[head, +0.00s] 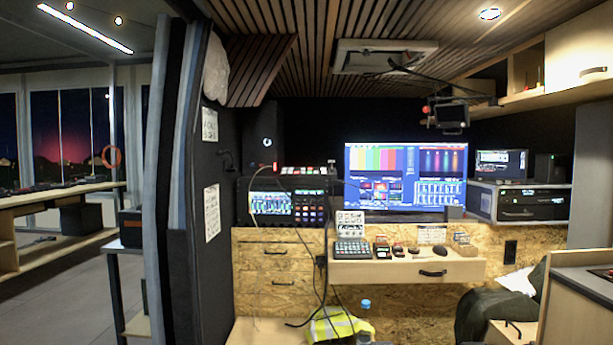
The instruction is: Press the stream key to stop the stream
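My gripper is not in view. I cannot pick out the stream key by any label at this distance. On the wooden desk shelf (372,271) sits a button keypad (352,249) at the left end. To its right are small dark devices, one with red on it (382,250), and a dark mouse (440,253). A large monitor (405,178) behind them is lit with colour bars, meters and several small picture panels. A control unit (287,203) with a lit screen and coloured buttons stands to the left of the monitor.
A dark partition (205,262) stands left of the desk. Cables (305,243) hang in front of the drawers. A yellow vest (338,326), a bottle (365,306) and a dark bag (488,312) are below the desk. A wooden counter (582,307) juts in at right. Open floor (70,283) shows at left.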

